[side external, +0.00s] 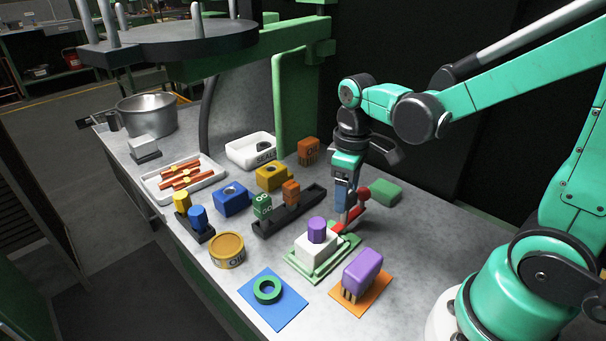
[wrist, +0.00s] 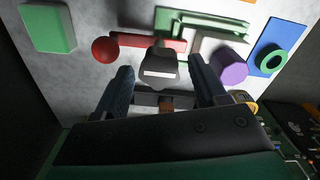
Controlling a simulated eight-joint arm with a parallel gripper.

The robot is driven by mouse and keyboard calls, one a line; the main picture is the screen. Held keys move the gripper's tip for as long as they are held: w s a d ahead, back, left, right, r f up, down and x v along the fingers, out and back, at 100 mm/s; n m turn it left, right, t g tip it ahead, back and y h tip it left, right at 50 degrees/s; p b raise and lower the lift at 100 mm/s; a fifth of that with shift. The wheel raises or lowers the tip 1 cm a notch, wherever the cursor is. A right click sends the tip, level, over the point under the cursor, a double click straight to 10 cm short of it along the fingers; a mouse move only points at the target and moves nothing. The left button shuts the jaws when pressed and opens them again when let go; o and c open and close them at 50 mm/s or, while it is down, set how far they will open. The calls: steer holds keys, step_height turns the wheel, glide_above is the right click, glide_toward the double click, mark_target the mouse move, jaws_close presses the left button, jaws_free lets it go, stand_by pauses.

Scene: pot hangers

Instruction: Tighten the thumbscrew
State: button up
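My gripper (side external: 343,207) points down beside the clamp fixture; in the wrist view its two blue fingers (wrist: 160,66) are spread apart. A dark grey knob-like piece with a pale stripe (wrist: 160,74) shows between the fingers; it may be the thumbscrew, but I cannot tell for sure, nor whether the fingers touch it. The fixture has a green base (side external: 303,262), a white block (side external: 315,247) and a purple cylinder (side external: 317,230) on top. A red bar (wrist: 134,41) lies behind the grey piece, with a red ball (wrist: 105,50) at its left.
A green block (side external: 383,192) lies behind the gripper. A purple block (side external: 363,269) stands on an orange mat in front. A blue mat (side external: 285,311) carries a green ring (side external: 267,290). A dark rack (side external: 307,209), a yellow tin (side external: 227,250) and blue blocks stand to the left.

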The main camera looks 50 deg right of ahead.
jaws_close()
steer(key=shift+m, duration=0.3)
steer(key=m, duration=0.4)
steer(key=shift+m, duration=0.3)
steer(key=m, duration=0.4)
steer(key=shift+m, duration=0.3)
steer(key=m, duration=0.5)
steer(key=shift+m, duration=2.5)
